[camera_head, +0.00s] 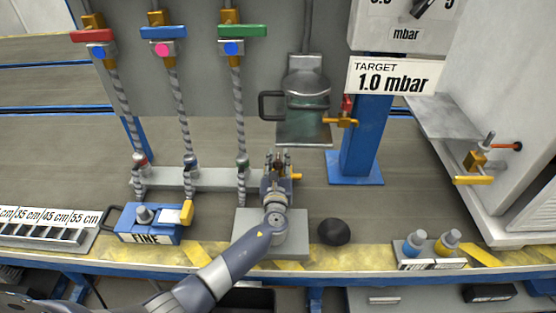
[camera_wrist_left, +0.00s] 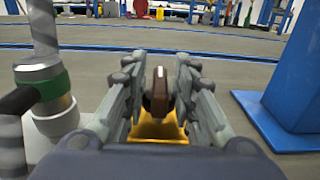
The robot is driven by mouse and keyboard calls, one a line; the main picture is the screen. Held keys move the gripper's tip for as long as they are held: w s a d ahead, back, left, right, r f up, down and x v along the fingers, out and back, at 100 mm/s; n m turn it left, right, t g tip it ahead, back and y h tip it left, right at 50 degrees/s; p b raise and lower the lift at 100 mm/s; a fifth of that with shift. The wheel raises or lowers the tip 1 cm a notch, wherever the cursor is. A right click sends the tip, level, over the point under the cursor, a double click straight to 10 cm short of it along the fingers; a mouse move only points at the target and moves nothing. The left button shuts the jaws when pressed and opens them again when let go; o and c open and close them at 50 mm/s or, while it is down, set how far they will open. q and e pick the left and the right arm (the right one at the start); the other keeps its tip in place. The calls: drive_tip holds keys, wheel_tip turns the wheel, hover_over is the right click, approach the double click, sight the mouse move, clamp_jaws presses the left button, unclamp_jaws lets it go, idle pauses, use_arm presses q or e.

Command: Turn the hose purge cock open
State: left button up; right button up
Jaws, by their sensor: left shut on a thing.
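My left gripper (camera_head: 279,160) stands above the grey block at the front middle of the table. In the left wrist view the gripper (camera_wrist_left: 161,72) has its two fingers on either side of a brown, upright handle (camera_wrist_left: 160,92). It is shut on this handle. A yellow brass body (camera_wrist_left: 158,130) shows below the handle, between the fingers. I take this small fitting to be the hose purge cock; its brass end (camera_head: 296,176) sticks out to the right of the gripper in the head view. The fingers hide most of it. My right gripper is not in view.
A grey manifold bar (camera_head: 215,180) with hoses stands left of the gripper. A blue post (camera_head: 366,140) stands to the right, with a red-handled brass valve (camera_head: 347,113) beside it. A black knob (camera_head: 334,231) sits right of the grey block (camera_head: 245,223). Another brass valve (camera_head: 473,163) is at far right.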

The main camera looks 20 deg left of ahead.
use_arm(q)
drive_tip(key=shift+y, duration=0.3)
drive_tip(key=o, duration=0.7)
drive_tip(key=v, duration=1.2)
drive_tip(key=shift+r, duration=0.1)
